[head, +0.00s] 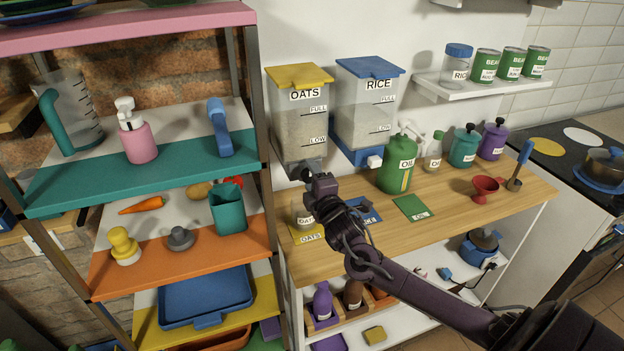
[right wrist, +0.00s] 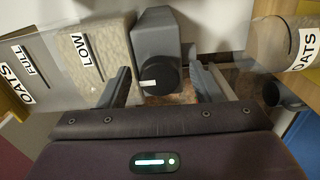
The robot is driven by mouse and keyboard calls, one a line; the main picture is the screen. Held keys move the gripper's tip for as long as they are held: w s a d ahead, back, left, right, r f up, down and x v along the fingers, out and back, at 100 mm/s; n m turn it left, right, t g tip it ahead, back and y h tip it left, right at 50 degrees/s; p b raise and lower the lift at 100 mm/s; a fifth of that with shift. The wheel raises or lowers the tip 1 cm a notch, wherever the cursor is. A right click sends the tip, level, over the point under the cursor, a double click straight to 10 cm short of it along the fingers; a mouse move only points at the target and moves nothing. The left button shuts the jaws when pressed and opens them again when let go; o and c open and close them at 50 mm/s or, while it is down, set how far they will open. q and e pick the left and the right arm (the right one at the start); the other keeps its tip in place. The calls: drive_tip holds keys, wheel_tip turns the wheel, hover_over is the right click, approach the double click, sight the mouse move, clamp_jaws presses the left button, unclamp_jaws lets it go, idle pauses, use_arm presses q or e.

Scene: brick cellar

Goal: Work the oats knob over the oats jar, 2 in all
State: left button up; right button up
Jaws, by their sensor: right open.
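The oats dispenser (head: 301,130) hangs on the wall with a yellow lid and holds pale contents. My right gripper (head: 310,180) is just below it. In the right wrist view, the dark round oats knob (right wrist: 160,80) with a white mark sits between the two open fingers of my right gripper (right wrist: 160,72), with gaps on both sides. In the head view my gripper hides the knob. The oats jar (head: 300,214) stands below on the yellow oats mat (head: 306,238), partly behind my arm; it also shows in the right wrist view (right wrist: 278,42). My left gripper is out of view.
The rice dispenser (head: 364,112) hangs close to the right. A shelf rack (head: 262,190) stands close at the left.

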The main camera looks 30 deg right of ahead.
drive_tip(key=b+v, duration=0.2)
drive_tip(key=v, duration=0.5)
drive_tip(key=shift+s, duration=0.4)
drive_tip(key=shift+a, duration=0.1)
drive_tip(key=w+n, duration=0.2)
drive_tip(key=n, duration=0.4)
drive_tip(key=w+n+p, duration=0.1)
drive_tip(key=w+n, duration=0.1)
drive_tip(key=n, duration=0.4)
drive_tip(key=w+d+n+p, duration=0.1)
drive_tip(key=w+n, duration=0.1)
drive_tip(key=n, duration=0.4)
drive_tip(key=shift+d+r, duration=0.1)
drive_tip(key=shift+r, duration=0.05)
drive_tip(key=shift+w+d+p, duration=0.1)
drive_tip(key=shift+w+p, duration=0.2)
drive_tip(key=shift+w, duration=0.1)
